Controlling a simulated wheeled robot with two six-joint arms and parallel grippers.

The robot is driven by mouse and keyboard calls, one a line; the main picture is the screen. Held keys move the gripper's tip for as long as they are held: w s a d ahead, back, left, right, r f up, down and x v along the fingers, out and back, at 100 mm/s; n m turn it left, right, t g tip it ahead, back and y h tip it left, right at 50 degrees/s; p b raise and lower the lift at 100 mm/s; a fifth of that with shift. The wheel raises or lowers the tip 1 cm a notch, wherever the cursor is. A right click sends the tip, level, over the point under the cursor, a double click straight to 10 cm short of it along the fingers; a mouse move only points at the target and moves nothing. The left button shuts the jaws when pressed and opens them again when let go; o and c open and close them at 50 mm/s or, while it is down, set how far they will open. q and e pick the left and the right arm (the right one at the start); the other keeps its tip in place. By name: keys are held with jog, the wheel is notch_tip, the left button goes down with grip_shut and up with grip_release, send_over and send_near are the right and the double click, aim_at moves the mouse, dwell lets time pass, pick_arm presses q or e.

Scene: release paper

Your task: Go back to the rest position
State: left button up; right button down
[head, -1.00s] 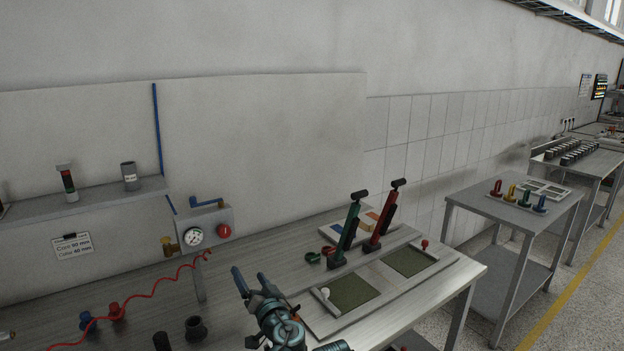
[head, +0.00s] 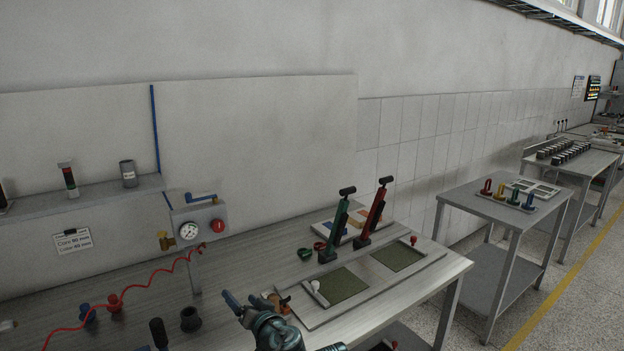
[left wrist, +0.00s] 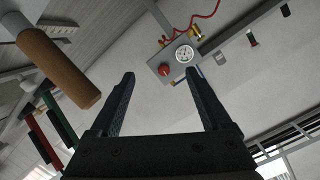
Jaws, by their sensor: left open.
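My left gripper (head: 238,304) is low in the head view, in front of the bench (head: 235,265). In the left wrist view its two dark fingers (left wrist: 160,85) are spread apart with nothing between them. A brown cylindrical handle (left wrist: 60,68) shows large to the left of the fingers there. A small brown piece (head: 277,302) shows just right of the gripper in the head view; contact cannot be told. My right gripper is in neither view.
A green lever (head: 335,230) and a red lever (head: 371,213) stand behind a board with two dark green panels (head: 342,287). A gauge box (head: 200,226) with a red hose stands left. Dark cylindrical parts (head: 190,319) stand on the bench. A side table (head: 470,206) is right.

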pick_arm(q)
jog(key=s+d+f+m+g+h, duration=0.2)
jog(key=s+d+f+g+h, duration=0.2)
jog(key=s+f, duration=0.5)
jog(key=s+d+f+m+g+h, duration=0.2)
jog(key=s+d+f+g+h, duration=0.2)
jog(key=s+d+f+g, duration=0.3)
jog(key=s+f+g, duration=0.2)
jog(key=s, duration=0.3)
jog(key=shift+s, duration=0.15)
